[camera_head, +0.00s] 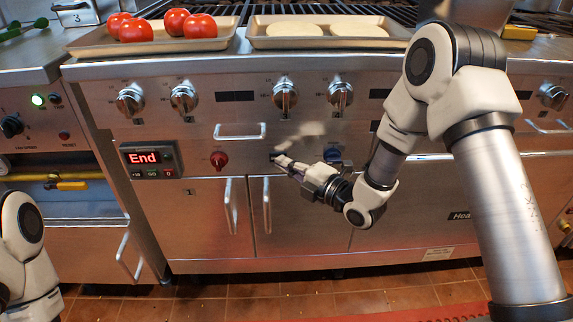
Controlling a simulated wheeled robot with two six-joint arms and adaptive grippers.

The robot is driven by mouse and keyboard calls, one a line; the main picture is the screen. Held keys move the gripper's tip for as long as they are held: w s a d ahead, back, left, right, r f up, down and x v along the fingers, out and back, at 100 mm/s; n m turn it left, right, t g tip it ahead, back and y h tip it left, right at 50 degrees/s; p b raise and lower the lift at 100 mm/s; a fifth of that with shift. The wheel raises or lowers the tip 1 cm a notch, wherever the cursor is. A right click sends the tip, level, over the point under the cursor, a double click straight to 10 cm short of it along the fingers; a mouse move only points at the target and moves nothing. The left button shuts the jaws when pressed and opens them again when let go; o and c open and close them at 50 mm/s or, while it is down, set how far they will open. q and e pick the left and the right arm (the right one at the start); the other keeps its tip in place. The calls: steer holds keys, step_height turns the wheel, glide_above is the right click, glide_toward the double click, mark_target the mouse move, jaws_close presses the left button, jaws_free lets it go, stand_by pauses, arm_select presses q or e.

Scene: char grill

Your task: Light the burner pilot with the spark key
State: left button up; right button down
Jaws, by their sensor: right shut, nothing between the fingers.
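The steel grill front (210,115) faces me. My right gripper (278,160) is shut and empty, its fingertips close to the panel between a red knob (219,160) and a blue knob (332,155). A small dark fitting (272,155) shows at the fingertips; I cannot tell whether they touch it or whether it is the spark key. The right forearm partly covers the panel on the right. No pilot flame can be made out. Only a link of my left arm shows at the lower left; its gripper is out of view.
Two trays stand on top, one with tomatoes (136,30), one with pale round patties (295,30). Several silver knobs (284,95) and a handle (240,131) stick out of the panel. A timer (150,158) reads "End". Door handles (230,205) are below.

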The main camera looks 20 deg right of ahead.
steer(key=shift+w+d+r, duration=0.25)
steer(key=shift+w+r, duration=0.25)
steer(key=shift+r, duration=0.25)
steer(key=f+v, duration=0.1)
steer(key=v, duration=0.7)
steer(key=shift+s+a+f, duration=0.2)
steer(key=shift+s, duration=0.3)
